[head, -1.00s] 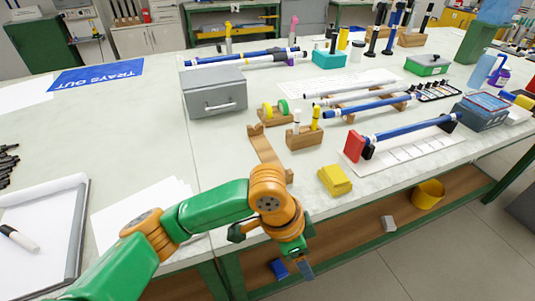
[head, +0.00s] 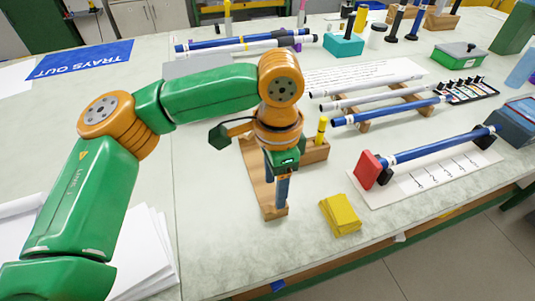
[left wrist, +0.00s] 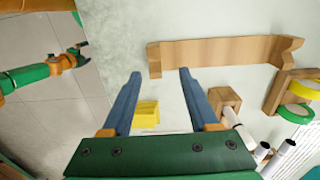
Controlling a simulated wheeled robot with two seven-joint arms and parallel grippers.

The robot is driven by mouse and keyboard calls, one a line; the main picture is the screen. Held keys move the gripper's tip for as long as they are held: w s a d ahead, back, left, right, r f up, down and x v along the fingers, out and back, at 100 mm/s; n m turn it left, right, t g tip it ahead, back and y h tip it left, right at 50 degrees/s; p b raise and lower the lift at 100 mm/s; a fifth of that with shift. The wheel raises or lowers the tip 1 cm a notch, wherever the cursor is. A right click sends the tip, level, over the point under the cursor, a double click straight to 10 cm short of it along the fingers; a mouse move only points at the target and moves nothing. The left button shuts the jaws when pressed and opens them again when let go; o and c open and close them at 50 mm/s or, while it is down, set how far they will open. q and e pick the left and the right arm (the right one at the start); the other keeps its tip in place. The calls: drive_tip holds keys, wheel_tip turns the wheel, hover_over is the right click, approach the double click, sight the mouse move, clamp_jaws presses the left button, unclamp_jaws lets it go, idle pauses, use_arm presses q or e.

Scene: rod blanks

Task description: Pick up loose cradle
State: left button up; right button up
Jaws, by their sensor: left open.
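The loose cradle (head: 262,188) is a long flat wooden piece with raised ends, lying on the bench. My left gripper (head: 276,196) is above it in the head view, pointing down and hiding part of it. In the left wrist view the cradle (left wrist: 222,51) lies across the top, beyond the fingertips. The left gripper (left wrist: 160,73) is open there, with bare bench and a yellow block between its two blue fingers. One cradle end is close to the fingertips in that picture; whether they touch cannot be told. My right arm's gripper (left wrist: 78,48) shows small at the left edge, its jaws unclear.
A yellow block (head: 340,214) lies right of the cradle. A wooden holder (head: 315,151) with upright pieces stands behind my gripper. A blue rod (head: 430,147) rests on supports to the right. White paper (head: 142,255) lies at the left front.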

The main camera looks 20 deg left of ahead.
sight(273, 209)
use_arm(q)
drive_tip(key=f, duration=0.1)
drive_tip(key=s+f, duration=0.1)
drive_tip(key=f, duration=0.3)
drive_tip(key=shift+s+f, duration=0.25)
drive_tip(key=shift+w+f, duration=0.25)
drive_tip(key=shift+f, duration=0.15)
drive_tip(key=shift+s+r, duration=0.1)
clamp_jaws()
